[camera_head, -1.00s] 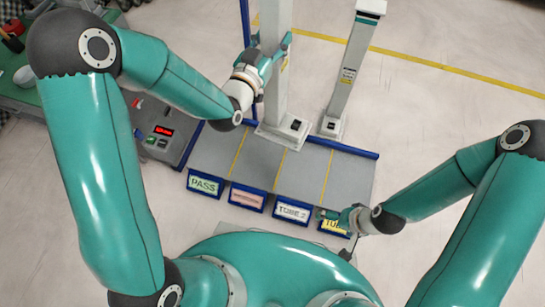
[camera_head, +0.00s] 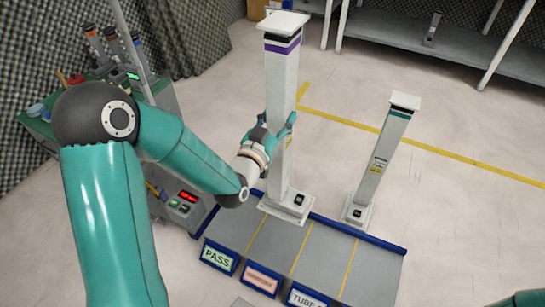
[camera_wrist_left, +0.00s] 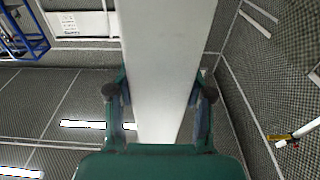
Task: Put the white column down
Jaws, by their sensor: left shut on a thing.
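The tall white column (camera_head: 283,75) has a purple band near its top and a square base plate (camera_head: 288,203). It looks upright. My left gripper (camera_head: 277,133) is shut around its middle. In the left wrist view the column's white shaft (camera_wrist_left: 165,60) runs between the two fingers (camera_wrist_left: 160,95). The base plate is over the back edge of the grey platform (camera_head: 318,258); I cannot tell whether it touches. My right gripper is out of view.
A shorter white column with a teal band (camera_head: 383,148) stands to the right, at the platform's back edge. Labelled signs, including PASS (camera_head: 218,257), line the front. A green bench (camera_head: 60,128) is at left. A shelf (camera_head: 440,48) stands behind open floor.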

